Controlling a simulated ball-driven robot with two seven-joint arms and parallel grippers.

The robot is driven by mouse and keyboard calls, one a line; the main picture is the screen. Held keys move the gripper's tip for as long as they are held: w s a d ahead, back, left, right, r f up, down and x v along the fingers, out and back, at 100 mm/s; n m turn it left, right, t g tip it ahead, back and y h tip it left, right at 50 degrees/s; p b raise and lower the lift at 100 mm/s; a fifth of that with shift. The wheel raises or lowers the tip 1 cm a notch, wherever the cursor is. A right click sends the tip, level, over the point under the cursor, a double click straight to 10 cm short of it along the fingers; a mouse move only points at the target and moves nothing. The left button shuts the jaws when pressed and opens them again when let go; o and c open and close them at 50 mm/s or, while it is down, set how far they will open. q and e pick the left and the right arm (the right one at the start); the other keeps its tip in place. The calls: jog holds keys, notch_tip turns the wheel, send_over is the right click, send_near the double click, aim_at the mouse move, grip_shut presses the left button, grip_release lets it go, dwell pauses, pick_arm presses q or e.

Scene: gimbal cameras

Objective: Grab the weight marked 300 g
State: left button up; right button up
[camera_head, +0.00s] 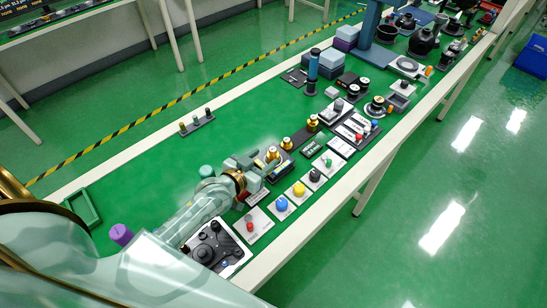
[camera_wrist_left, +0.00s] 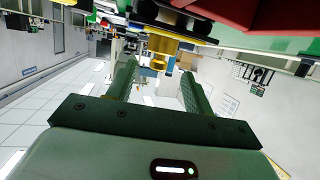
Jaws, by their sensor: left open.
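Several brass weights stand in a row on the green table: one (camera_head: 272,154) right at my left gripper, one (camera_head: 287,144) just beyond it, and one (camera_head: 312,122) farther back. Their markings are too small to read, so I cannot tell which is 300 g. My left gripper (camera_head: 266,163) is open beside the nearest weight. In the left wrist view the picture is upside down; a brass weight (camera_wrist_left: 161,46) shows just beyond and between the spread fingers (camera_wrist_left: 158,78), with nothing visibly clamped. My right gripper is not in view.
Panels with a blue knob (camera_head: 281,203), yellow knob (camera_head: 299,189) and red button (camera_head: 250,226) line the front edge. A joystick box (camera_head: 212,249) lies below my left arm. A purple cylinder (camera_head: 121,234) and green tray (camera_head: 82,211) are left.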

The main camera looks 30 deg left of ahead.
aim_at(270, 154)
pick_arm(q)
jog(key=b+x, duration=0.1)
jog(key=x, duration=0.4)
jog(key=shift+w+f+b, duration=0.1)
jog(key=shift+w+b, duration=0.05)
jog(key=shift+b, duration=0.25)
jog(key=shift+w+d, duration=0.1)
jog(key=shift+w, duration=0.25)
jog(key=shift+s, duration=0.1)
jog(key=shift+c, duration=0.9)
grip_shut()
